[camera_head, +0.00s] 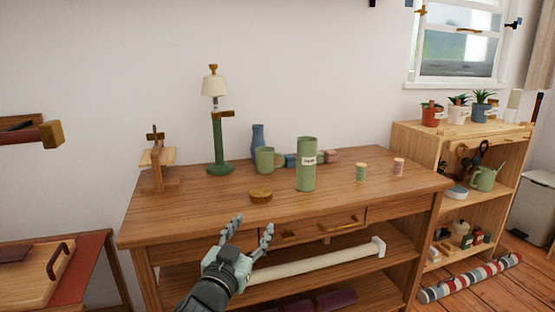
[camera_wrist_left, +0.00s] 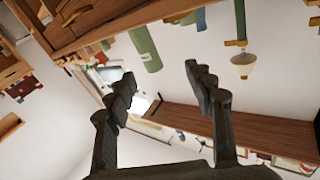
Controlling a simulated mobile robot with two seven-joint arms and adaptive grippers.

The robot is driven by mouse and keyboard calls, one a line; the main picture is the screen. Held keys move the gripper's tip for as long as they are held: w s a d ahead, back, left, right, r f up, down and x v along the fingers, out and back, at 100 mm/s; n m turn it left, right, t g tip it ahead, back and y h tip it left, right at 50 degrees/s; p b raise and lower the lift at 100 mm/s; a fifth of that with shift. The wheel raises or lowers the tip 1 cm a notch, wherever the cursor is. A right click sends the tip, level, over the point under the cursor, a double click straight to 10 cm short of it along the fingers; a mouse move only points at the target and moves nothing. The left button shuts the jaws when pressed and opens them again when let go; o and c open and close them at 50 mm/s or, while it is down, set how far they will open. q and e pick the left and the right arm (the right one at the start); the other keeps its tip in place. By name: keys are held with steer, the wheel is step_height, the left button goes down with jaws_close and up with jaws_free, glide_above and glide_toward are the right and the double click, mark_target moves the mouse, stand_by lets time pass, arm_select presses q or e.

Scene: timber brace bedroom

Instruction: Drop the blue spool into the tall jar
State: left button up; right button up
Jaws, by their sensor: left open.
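The tall jar (camera_head: 306,172) is a green cylinder with a white label, standing upright on the desk; its top looks open. A green cylinder that looks like it shows in the left wrist view (camera_wrist_left: 145,50). Two small spools with pale wooden ends stand to its right: one with greenish thread (camera_head: 361,173) and one pinkish (camera_head: 398,167). I cannot make out a clearly blue spool. A round wooden lid (camera_head: 261,195) lies in front of the jar. My left gripper (camera_head: 252,226) is open and empty by the desk's front edge, apart from everything. My right gripper is out of view.
The wooden desk (camera_head: 200,211) has a green lamp (camera_head: 217,135), green mug (camera_head: 266,160), blue vase (camera_head: 258,138), and blue (camera_head: 291,160) and pink (camera_head: 330,156) blocks behind the jar. A shelf unit (camera_head: 405,140) stands right. The desk's front right is clear.

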arm_select(q)
steer(key=s+a+f+n+g+y, duration=0.1)
steer(key=s+a+f+g+y, duration=0.1)
steer(key=s+a+f, duration=0.35)
steer(key=s+a+f+n+g+y, duration=0.1)
steer(key=s+a+f+g+y, duration=0.15)
steer(key=f, duration=0.65)
steer(key=s+a+f+n+g+y, duration=0.1)
steer(key=s+a+f+g, duration=0.2)
steer(key=f, duration=0.4)
steer(key=s+a+f+g, duration=0.3)
steer(key=s+a+f, duration=0.2)
steer(key=s, duration=0.6)
steer(key=s+a+f+g+y, duration=0.1)
steer(key=s+a+f+g, duration=0.3)
steer(key=s+f, duration=0.5)
steer(key=s+a, duration=0.1)
steer(key=s, duration=0.2)
steer(key=shift+s+f+n, duration=0.15)
steer(key=shift+s+n, duration=0.15)
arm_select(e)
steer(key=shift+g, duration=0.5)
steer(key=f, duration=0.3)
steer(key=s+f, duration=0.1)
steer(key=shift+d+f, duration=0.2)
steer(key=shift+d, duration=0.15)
